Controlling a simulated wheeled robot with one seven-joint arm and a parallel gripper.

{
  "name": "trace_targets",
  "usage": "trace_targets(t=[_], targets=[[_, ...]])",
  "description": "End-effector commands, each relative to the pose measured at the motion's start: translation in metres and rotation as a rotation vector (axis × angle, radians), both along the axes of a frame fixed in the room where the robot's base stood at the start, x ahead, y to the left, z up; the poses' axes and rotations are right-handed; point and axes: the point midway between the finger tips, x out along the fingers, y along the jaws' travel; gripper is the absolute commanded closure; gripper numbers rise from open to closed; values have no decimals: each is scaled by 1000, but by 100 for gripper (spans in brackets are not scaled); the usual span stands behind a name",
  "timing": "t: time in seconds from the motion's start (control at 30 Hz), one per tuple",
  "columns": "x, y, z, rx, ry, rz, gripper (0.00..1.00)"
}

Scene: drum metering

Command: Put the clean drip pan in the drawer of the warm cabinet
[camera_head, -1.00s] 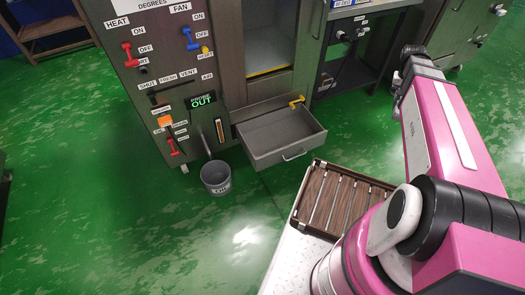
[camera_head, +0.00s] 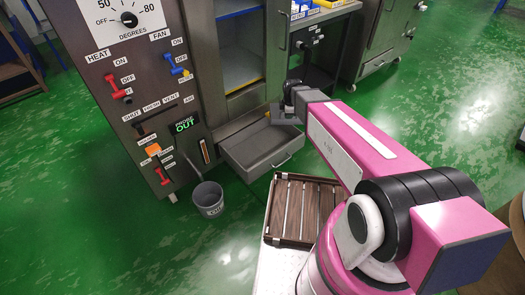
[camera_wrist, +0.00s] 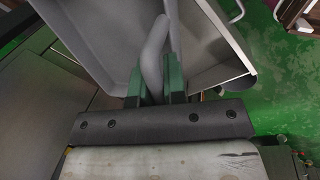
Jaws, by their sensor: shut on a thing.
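The clean drip pan (camera_head: 283,117) is a grey piece held above the back right corner of the open drawer (camera_head: 263,158) in the head view. In the wrist view the pan (camera_wrist: 92,35) is a smooth grey shape at upper left with a rounded bar-like handle. My gripper (camera_wrist: 160,88) has green fingers shut on that handle. The drawer (camera_wrist: 238,60) shows right beside and below the pan in the wrist view. The warm cabinet (camera_head: 172,125) stands behind, its drawer pulled out. My arm hides part of the drawer's right side.
A grey bucket (camera_head: 208,200) stands on the floor left of the drawer. A brown slatted tray (camera_head: 290,238) lies in front of the drawer, near my base. A dark cart (camera_head: 318,70) stands at right.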

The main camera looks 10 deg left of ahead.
Motion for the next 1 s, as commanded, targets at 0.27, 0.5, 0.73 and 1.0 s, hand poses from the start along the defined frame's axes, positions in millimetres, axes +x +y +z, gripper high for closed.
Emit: trace_targets(t=[0.27, 0.5, 0.73, 1.0], targets=[[-13, 64, -40, 0, 0, 486, 100], [-21, 85, -55, 0, -1, 668, 100], [-20, 86, -96, -1, 1, 683, 100], [-20, 86, -158, -1, 1, 681, 100]])
